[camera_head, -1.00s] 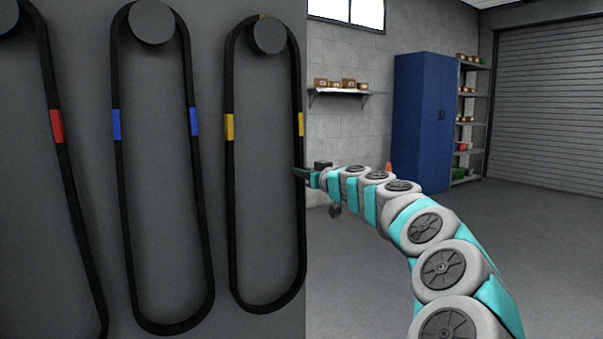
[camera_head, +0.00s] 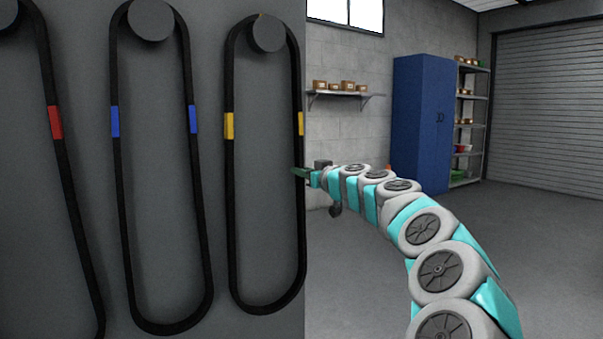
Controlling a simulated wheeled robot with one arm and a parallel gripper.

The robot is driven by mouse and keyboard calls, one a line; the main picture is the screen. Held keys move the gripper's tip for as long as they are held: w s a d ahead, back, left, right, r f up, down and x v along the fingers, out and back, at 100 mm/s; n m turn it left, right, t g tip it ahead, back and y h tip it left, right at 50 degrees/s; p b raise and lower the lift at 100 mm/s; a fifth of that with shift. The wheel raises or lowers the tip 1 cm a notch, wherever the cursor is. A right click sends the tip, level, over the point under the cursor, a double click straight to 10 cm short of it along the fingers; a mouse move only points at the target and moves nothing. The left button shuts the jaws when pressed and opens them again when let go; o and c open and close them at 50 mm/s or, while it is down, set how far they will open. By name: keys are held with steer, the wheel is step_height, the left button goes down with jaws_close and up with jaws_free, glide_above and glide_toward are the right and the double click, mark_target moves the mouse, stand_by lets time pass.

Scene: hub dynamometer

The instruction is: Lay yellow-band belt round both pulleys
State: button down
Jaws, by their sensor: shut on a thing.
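The yellow-band belt (camera_head: 233,200) is a long black loop with a yellow band on each side. It hangs from a round grey peg (camera_head: 269,34) on a dark panel. My gripper (camera_head: 300,172) is at the panel's right edge, at the belt's right strand, below the right yellow band. It is shut on that strand; the fingertips are small and partly hidden. No pulleys can be made out in this view.
A blue-band belt (camera_head: 123,200) and a red-band belt (camera_head: 72,195) hang to the left on the dark panel (camera_head: 165,230). A wall shelf (camera_head: 340,94), a blue cabinet (camera_head: 418,125) and a rack (camera_head: 468,140) stand at the back. The floor (camera_head: 400,290) beyond the panel looks clear.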

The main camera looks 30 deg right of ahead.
steer(key=shift+f+b, duration=0.25)
steer(key=shift+b, duration=0.25)
stand_by(0.3)
steer(key=shift+c, duration=2)
jaws_free()
steer(key=s+b, duration=0.4)
steer(key=s, duration=0.6)
steer(key=shift+d+b, duration=0.2)
steer(key=shift+b, duration=0.2)
steer(key=shift+a, duration=0.1)
stand_by(0.3)
